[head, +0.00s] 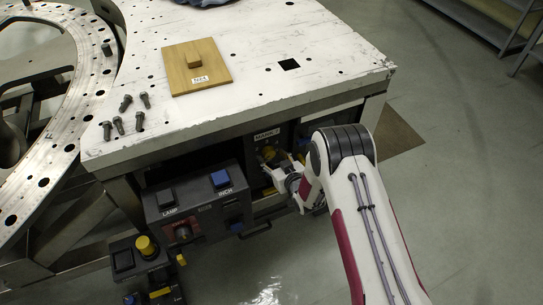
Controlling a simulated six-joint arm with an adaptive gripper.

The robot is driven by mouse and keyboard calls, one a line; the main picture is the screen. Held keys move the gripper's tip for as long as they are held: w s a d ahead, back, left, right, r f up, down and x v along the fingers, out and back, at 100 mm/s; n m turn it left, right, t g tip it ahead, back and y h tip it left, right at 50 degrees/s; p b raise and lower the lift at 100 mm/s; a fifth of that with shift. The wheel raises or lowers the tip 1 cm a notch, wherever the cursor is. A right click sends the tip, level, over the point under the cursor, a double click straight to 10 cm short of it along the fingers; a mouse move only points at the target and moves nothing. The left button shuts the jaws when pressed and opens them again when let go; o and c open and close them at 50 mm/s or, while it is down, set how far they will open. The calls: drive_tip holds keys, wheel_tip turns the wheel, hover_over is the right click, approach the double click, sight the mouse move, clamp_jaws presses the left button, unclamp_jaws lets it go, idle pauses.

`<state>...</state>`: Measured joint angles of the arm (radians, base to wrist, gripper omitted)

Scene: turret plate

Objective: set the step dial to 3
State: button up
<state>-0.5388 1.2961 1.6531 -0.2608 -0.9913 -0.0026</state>
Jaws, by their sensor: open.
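My gripper (272,172) is at the dark recess under the front edge of the white table, reaching in from the right. Its jaws are open but small and partly hidden in shadow. Just beyond them is a yellow round part (268,153) on a dark panel, below a small label (267,135) that seems to begin with "MARK". This part may be the step dial, but no step numbers or pointer can be read. I cannot tell whether the gripper touches it.
A yellow knob (146,245) stands lower left. A wooden board (212,80) and several bolts lie on the table (330,60).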

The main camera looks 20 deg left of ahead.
drive_tip(key=shift+w+a+f, duration=0.25)
drive_tip(key=shift+w+a, duration=0.25)
drive_tip(key=shift+c, duration=0.4)
drive_tip(key=c, duration=1)
